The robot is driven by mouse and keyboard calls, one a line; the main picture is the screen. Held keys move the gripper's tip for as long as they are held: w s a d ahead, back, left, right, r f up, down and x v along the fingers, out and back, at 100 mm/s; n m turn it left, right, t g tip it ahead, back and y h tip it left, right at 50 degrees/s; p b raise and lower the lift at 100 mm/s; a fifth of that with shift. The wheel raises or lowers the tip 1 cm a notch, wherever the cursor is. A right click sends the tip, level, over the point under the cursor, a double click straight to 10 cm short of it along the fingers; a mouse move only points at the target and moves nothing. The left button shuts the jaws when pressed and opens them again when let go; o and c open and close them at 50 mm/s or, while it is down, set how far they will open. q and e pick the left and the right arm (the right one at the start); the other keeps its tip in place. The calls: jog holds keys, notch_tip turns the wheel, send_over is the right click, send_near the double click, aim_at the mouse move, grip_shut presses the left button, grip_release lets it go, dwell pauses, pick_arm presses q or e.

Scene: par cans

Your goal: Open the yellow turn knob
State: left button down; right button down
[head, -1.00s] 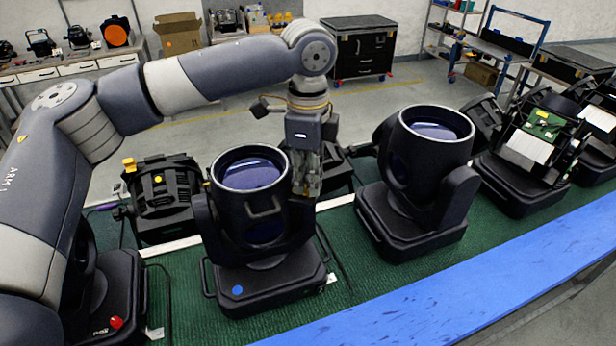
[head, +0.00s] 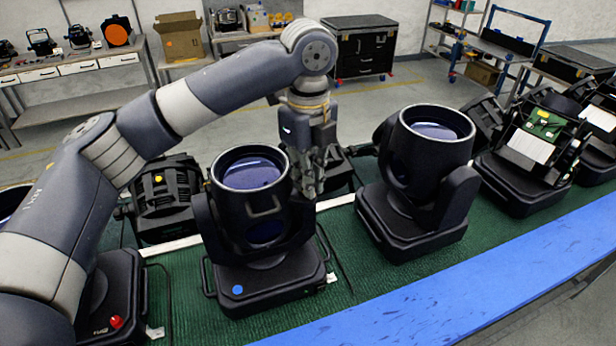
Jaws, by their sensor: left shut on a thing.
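My left gripper (head: 309,186) reaches down between two black moving-head lights, just right of the nearer round lamp head. It is shut at the left side of a black par can (head: 341,170), which is largely hidden behind it. The yellow turn knob itself does not show; the fingers cover the spot where they close. Another black par can (head: 168,190), with a yellow dot on its back, stands at the left. My right gripper is out of view.
The left moving head (head: 240,215) stands close beside my gripper. Another moving head (head: 420,190) stands to the right. Both rest on a green mat (head: 370,285) with a blue strip (head: 450,290) along the front edge. Workbenches and a black cabinet (head: 362,50) stand behind.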

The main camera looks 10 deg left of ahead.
pick_arm(q)
jog(key=m, duration=0.5)
jog(key=shift+m, duration=0.3)
jog(key=m, duration=0.5)
jog(key=shift+r, duration=0.1)
jog(key=shift+m, duration=0.4)
jog(key=c, duration=1.8)
grip_release()
jog(key=shift+o, duration=0.2)
jog(key=shift+r, duration=0.45)
notch_tip(320, 180, up, 11)
jog(key=shift+s+f, duration=0.1)
